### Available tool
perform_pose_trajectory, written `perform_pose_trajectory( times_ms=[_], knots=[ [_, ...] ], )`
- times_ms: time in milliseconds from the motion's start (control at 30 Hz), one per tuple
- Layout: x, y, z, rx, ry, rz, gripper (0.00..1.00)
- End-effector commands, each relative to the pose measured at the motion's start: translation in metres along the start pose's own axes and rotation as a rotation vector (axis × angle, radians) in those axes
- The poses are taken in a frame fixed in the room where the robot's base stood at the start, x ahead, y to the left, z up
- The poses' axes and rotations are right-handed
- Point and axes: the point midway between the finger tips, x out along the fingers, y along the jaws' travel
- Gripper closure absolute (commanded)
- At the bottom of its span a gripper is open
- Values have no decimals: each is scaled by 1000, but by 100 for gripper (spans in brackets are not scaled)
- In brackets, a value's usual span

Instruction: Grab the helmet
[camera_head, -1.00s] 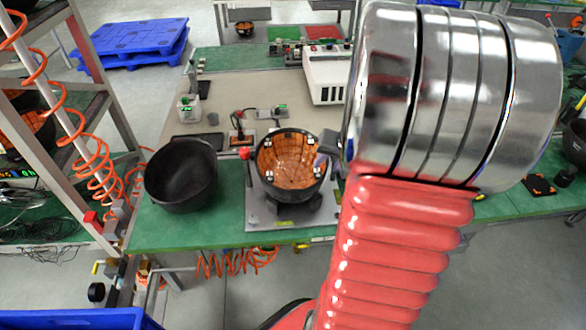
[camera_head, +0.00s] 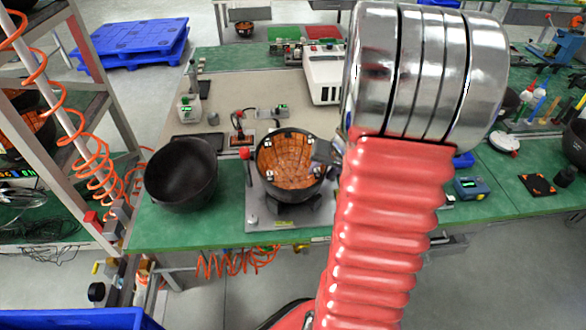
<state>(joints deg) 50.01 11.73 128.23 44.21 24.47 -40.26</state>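A black helmet shell (camera_head: 181,175) sits at the left on the green table, open side up, with a dark inside. A second black helmet (camera_head: 275,190) with an orange, tile-patterned inside sits open side up on a grey plate fixture (camera_head: 250,208) to its right. A small dark part of my gripper (camera_head: 326,154) shows at the right rim of the orange-lined helmet. It looks touching or very close; I cannot tell which. My red and chrome arm hides the rest of the gripper, so its finger opening cannot be seen.
A white box device (camera_head: 325,75) and small bottles stand at the back of the green table (camera_head: 150,230). A shelf rack with a coiled orange hose (camera_head: 95,165) stands at the left. Tools and a blue meter (camera_head: 470,187) lie on the right table. Blue pallets (camera_head: 130,40) lie behind.

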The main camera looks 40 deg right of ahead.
Motion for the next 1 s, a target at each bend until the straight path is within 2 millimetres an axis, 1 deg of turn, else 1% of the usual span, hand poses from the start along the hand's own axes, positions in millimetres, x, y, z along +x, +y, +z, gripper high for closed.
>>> perform_pose_trajectory(
  times_ms=[233, 700, 1000],
  knots=[
    [0, 0, 0, 1, 0, 0, 66],
    [0, 0, 0, 1, 0, 0, 99],
    [0, 0, 0, 1, 0, 0, 100]
  ],
)
